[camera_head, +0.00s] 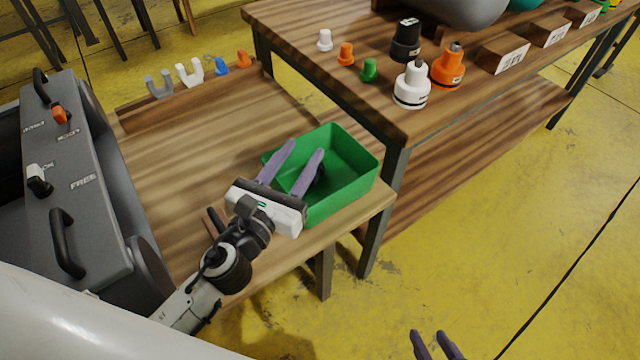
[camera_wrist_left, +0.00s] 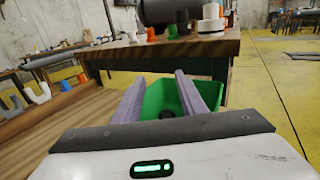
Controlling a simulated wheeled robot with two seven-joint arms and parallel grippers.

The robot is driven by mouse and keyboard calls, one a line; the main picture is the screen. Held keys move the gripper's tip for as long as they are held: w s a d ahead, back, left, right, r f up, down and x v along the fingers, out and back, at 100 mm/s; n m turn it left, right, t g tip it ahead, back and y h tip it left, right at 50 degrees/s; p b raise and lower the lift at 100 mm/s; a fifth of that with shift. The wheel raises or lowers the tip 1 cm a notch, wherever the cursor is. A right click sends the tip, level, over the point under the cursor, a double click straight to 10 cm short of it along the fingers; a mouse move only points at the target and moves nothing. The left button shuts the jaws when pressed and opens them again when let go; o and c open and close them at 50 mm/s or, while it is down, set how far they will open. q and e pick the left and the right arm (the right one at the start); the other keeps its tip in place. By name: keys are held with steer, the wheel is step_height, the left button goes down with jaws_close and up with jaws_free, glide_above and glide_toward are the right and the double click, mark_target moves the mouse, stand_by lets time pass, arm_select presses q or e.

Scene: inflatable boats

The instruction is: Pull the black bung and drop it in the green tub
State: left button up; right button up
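The green tub (camera_head: 345,150) stands on the lower wooden table, and it also shows in the left wrist view (camera_wrist_left: 208,93). A small dark object, seemingly the black bung (camera_wrist_left: 167,114), lies inside the tub, seen between my left fingers. In the head view it is mostly hidden, with a dark patch beside the right-hand finger. My left gripper (camera_head: 298,147) is over the tub with its fingers apart and nothing between the tips. My right gripper (camera_head: 433,337) shows only its fingertips at the bottom edge, apart and empty, away from the tub.
Small coloured pieces line the table's back. The higher bench (camera_head: 400,125) holds coloured caps, pump fittings and labelled blocks. Yellow floor at right is open.

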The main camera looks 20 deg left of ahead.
arm_select(q)
steer(key=s, duration=0.2)
steer(key=s+b, duration=0.1)
steer(key=s, duration=0.1)
steer(key=s+a, duration=0.1)
steer(key=s, duration=0.2)
stand_by(0.3)
